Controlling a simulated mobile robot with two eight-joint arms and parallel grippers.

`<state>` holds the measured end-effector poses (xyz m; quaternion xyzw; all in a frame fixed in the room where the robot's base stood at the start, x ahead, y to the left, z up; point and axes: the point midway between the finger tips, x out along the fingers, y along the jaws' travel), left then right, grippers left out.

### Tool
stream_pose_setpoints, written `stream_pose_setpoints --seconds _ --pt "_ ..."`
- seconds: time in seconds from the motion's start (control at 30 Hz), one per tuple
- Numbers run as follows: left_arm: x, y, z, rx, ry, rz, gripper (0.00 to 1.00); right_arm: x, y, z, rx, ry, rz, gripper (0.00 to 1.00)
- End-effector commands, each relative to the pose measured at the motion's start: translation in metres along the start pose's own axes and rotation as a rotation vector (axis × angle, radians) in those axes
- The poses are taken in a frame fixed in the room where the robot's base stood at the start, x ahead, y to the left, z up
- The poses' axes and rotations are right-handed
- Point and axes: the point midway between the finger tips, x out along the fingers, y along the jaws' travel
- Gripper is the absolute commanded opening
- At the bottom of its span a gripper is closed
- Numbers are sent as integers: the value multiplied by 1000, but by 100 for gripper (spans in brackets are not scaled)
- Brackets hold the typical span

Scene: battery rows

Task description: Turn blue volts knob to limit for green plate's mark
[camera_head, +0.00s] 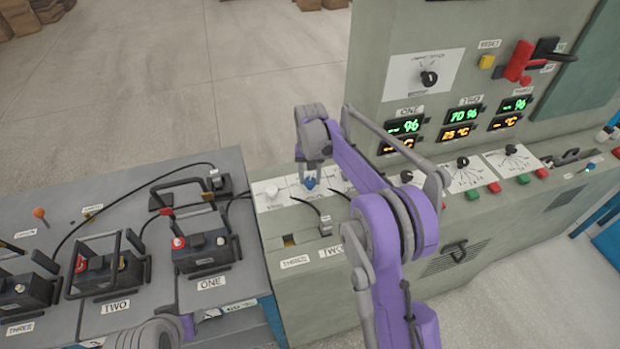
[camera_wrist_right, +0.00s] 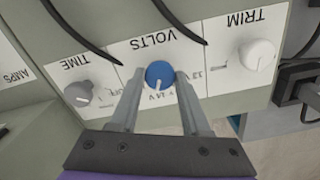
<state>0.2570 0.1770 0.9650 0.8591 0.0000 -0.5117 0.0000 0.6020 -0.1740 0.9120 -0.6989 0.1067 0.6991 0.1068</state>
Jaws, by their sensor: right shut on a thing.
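The blue volts knob (camera_wrist_right: 160,74) sits on a white plate (camera_wrist_right: 150,50) marked VOLTS, which appears upside down in the right wrist view. My right gripper (camera_wrist_right: 153,84) is shut on the knob, one finger on each side. The knob's white pointer line faces the lower edge of that view, near a printed mark that seems to read 24 V. Another mark, seemingly 12 V, lies to the right. In the head view the blue knob (camera_head: 309,183) shows just below the right gripper (camera_head: 313,170). My left gripper is not in view.
A grey time knob (camera_wrist_right: 78,94) and a white trim knob (camera_wrist_right: 257,54) flank the volts knob. Black cables hang close by. Batteries labelled ONE (camera_head: 203,250) and TWO (camera_head: 110,274) stand on the left bench. Lit displays (camera_head: 462,115) are on the cabinet.

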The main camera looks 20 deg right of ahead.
Motion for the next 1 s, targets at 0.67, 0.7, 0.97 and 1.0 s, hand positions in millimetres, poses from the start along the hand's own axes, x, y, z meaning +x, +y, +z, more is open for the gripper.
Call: stream_pose_setpoints --seconds 0.67,0.7,0.97,1.0 --pt "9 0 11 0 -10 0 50 0 0 0 -605 1 0 0" --pt "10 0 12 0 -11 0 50 0 0 0 -632 1 0 0" --pt "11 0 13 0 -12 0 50 0 0 0 -761 0 0 0" --pt "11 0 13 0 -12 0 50 0 0 0 -773 0 0 0"
